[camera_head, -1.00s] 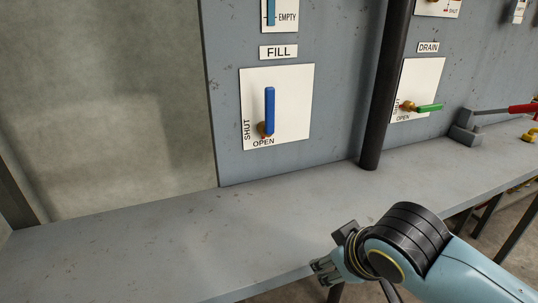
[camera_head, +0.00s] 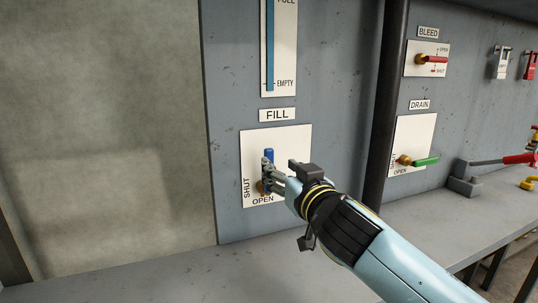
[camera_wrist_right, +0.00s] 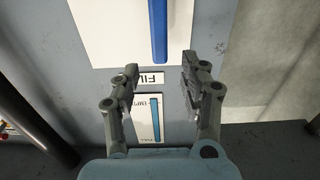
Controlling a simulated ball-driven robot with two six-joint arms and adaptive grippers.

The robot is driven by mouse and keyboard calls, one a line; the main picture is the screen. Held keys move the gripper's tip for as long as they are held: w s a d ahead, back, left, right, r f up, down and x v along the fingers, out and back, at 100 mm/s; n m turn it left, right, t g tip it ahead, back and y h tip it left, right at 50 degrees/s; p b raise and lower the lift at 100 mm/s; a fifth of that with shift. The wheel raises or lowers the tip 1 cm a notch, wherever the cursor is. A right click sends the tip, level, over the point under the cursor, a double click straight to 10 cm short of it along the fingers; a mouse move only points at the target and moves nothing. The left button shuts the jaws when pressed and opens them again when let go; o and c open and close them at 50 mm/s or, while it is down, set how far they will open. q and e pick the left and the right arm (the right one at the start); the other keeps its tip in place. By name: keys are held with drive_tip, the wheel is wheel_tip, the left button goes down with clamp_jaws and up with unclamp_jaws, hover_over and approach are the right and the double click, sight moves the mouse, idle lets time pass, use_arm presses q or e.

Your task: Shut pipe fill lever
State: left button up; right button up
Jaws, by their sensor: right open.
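The blue fill lever (camera_head: 268,155) stands upright on its white plate (camera_head: 296,140) under the FILL label. Its brass pivot (camera_head: 261,187) is at the lower end, near the word OPEN; SHUT is written along the plate's left edge. My right gripper (camera_head: 270,176) is in front of the plate and hides the lever's middle. In the right wrist view, the picture is upside down: the blue lever (camera_wrist_right: 158,30) lies beyond the open fingers (camera_wrist_right: 160,68), with nothing visibly held. I cannot tell whether a finger touches the lever. My left gripper is out of view.
A blue level gauge (camera_head: 270,45) is above the FILL label (camera_head: 277,114). A dark vertical pipe (camera_head: 388,130) stands to the right, then the green drain lever (camera_head: 425,161) and red bleed lever (camera_head: 432,59). The grey bench (camera_head: 190,280) below is clear at left.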

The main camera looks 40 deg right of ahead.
sight(270, 158)
drive_tip(key=p+x, duration=0.1)
drive_tip(key=x, duration=0.6)
drive_tip(key=shift+w+d, duration=0.1)
drive_tip(key=shift+w, duration=0.15)
clamp_jaws()
drive_tip(key=shift+f, duration=0.1)
